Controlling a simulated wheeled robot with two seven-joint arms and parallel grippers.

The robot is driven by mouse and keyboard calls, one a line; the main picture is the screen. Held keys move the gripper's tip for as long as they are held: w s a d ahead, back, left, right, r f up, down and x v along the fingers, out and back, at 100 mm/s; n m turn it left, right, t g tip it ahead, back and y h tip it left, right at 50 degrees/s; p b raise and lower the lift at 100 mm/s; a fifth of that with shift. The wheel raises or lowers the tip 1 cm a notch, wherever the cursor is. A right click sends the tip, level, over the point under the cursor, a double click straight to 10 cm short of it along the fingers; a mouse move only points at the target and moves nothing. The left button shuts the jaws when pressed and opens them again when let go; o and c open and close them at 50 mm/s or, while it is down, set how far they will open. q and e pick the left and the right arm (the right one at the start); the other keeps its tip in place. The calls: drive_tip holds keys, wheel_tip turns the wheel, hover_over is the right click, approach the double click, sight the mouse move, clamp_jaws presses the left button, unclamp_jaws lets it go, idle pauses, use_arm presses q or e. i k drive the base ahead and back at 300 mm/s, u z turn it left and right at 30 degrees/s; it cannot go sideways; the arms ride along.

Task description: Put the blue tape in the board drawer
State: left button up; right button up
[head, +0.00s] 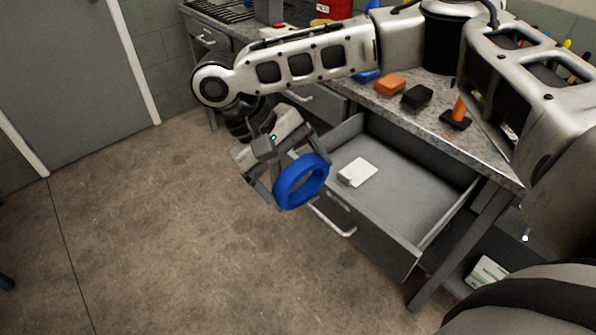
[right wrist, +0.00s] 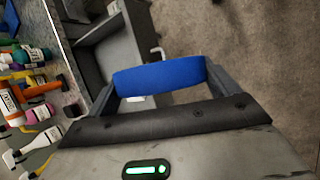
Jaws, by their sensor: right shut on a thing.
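A ring of blue tape (head: 301,181) is held in my right gripper (head: 282,188), in front of and a little left of the open drawer. The blue tape (right wrist: 160,76) also shows between the two fingers of the right gripper (right wrist: 160,82) in the right wrist view. The board drawer (head: 400,205) is pulled out from under the bench, and a small white block or card (head: 357,172) lies inside it. Part of the drawer (right wrist: 112,58) shows beyond the tape in the right wrist view. My left gripper is not in view.
The grey bench top (head: 430,125) above the drawer holds an orange block (head: 390,85), a black block (head: 417,95) and an orange-and-black item (head: 458,112). The drawer floor is mostly bare. Open concrete floor (head: 150,240) lies to the left, with a grey door behind.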

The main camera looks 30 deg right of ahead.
sight(392, 212)
drive_tip(key=u, duration=0.95)
drive_tip(key=i, duration=2)
drive_tip(key=z, duration=3.65)
